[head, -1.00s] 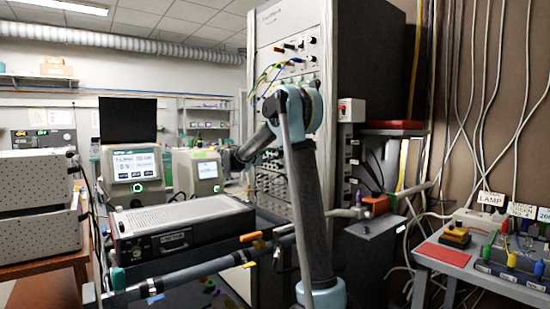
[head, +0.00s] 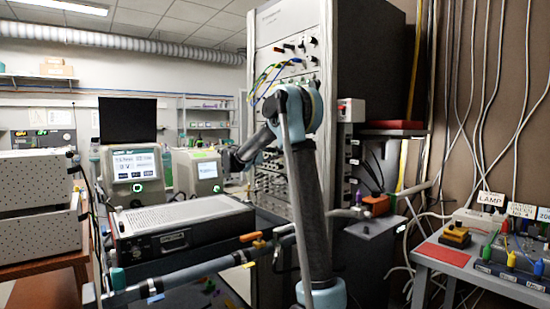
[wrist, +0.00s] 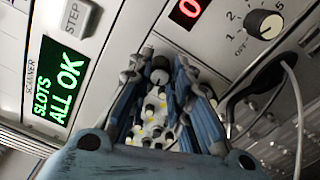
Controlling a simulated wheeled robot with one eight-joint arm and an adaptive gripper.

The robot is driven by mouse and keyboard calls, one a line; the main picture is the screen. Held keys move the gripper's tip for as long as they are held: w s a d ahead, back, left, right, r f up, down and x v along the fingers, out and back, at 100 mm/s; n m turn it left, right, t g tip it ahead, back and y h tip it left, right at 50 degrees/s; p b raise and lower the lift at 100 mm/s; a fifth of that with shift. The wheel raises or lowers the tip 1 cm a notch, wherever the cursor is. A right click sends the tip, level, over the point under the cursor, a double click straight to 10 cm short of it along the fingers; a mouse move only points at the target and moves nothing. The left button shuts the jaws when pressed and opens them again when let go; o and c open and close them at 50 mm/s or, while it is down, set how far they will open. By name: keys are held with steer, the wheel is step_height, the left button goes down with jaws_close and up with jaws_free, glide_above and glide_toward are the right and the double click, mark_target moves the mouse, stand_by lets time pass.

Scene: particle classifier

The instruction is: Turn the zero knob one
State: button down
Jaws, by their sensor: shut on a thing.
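In the wrist view a small round grey knob (wrist: 160,63) sits between the fingertips of my gripper (wrist: 163,62). The fingers are shut on it, one on each side. I cannot read a label on it, so I cannot confirm its name, nor see how far it is turned.
In the wrist view a larger black dial (wrist: 265,23) marked with numbers and OFF is at upper right, near a red display (wrist: 187,10). A green scanner display (wrist: 62,82) and a STEP button (wrist: 78,17) are left. A cable (wrist: 285,85) hangs at right.

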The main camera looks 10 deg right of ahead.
steer(key=c, duration=1.4)
jaws_free()
steer(key=shift+w+a+f, duration=0.15)
steer(key=shift+w, duration=0.05)
steer(key=shift+s, duration=0.1)
steer(key=v, duration=1.2)
